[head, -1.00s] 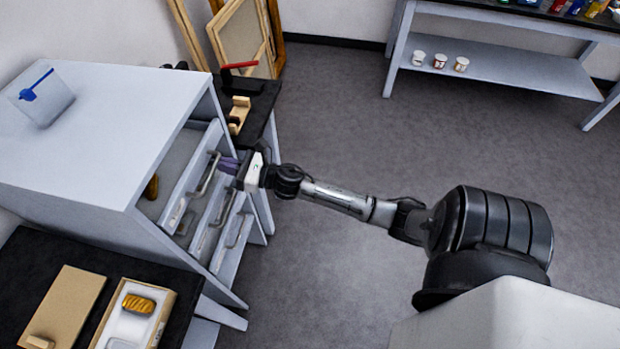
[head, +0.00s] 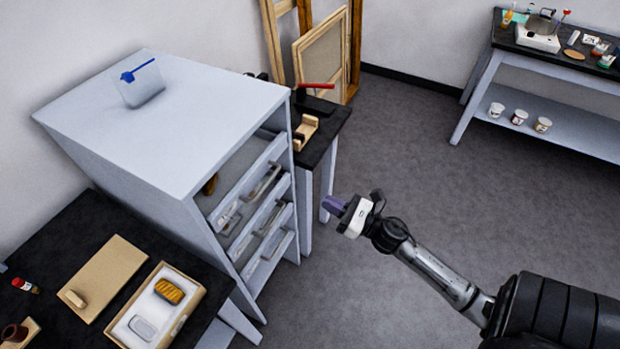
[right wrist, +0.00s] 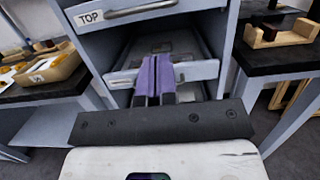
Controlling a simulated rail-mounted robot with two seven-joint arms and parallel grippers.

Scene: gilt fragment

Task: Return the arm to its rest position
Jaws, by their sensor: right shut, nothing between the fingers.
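My right gripper (head: 334,205) is in the middle of the head view, over open floor to the right of the grey drawer cabinet (head: 165,115). Its purple fingers also show in the right wrist view (right wrist: 154,78), shut together with nothing between them. They point toward the cabinet, apart from it in the head view. In the right wrist view a drawer labelled TOP (right wrist: 125,12) is above the fingers, and an open drawer space lies behind them. My left gripper is not in view.
A table at the lower left holds a tray (head: 200,298) with a gilt piece (head: 169,291). A dark side table (head: 322,140) with a wooden block stands behind the cabinet. A workbench (head: 560,115) is at the upper right. The floor (head: 430,160) between is clear.

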